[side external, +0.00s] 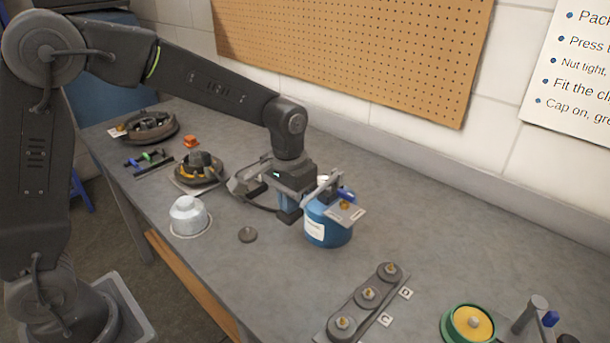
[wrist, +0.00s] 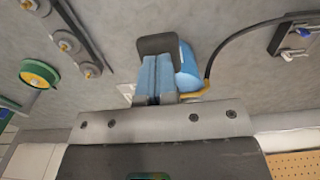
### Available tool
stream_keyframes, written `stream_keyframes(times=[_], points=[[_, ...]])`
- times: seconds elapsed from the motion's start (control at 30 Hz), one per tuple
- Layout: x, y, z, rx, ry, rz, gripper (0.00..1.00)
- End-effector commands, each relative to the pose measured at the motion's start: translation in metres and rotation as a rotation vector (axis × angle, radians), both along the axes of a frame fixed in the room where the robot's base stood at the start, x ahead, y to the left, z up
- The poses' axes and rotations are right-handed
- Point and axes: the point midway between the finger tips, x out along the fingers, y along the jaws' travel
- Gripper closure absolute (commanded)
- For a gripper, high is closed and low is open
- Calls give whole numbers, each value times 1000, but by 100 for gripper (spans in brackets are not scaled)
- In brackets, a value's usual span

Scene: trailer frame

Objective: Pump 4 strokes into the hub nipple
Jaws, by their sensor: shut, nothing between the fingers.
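A blue pump can (side external: 330,232) with a white label stands upright on the bench; its blue side also shows in the wrist view (wrist: 188,68). A grey lever part (side external: 322,193) lies over its top. A dark hose (wrist: 232,32) runs from the can to a grey holder (side external: 247,180). My gripper (side external: 289,214) is shut and empty, pointing down close beside the can; in the wrist view its fingers (wrist: 156,72) are together. I cannot tell whether they touch the can or lever. Three grey hubs with brass nipples (side external: 368,294) sit on a rail, tagged C and D where readable.
A green-rimmed yellow wheel (side external: 473,323) stands at front right. A pegboard (side external: 360,55) hangs behind.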

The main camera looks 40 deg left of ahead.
Motion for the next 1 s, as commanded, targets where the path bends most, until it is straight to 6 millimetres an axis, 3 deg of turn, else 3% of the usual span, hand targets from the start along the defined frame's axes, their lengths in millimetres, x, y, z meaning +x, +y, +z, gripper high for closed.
stream_keyframes(times=[0.47,1.0], points=[[0,0,0,1,3,0,100],[5,0,45,1,1,0,100]])
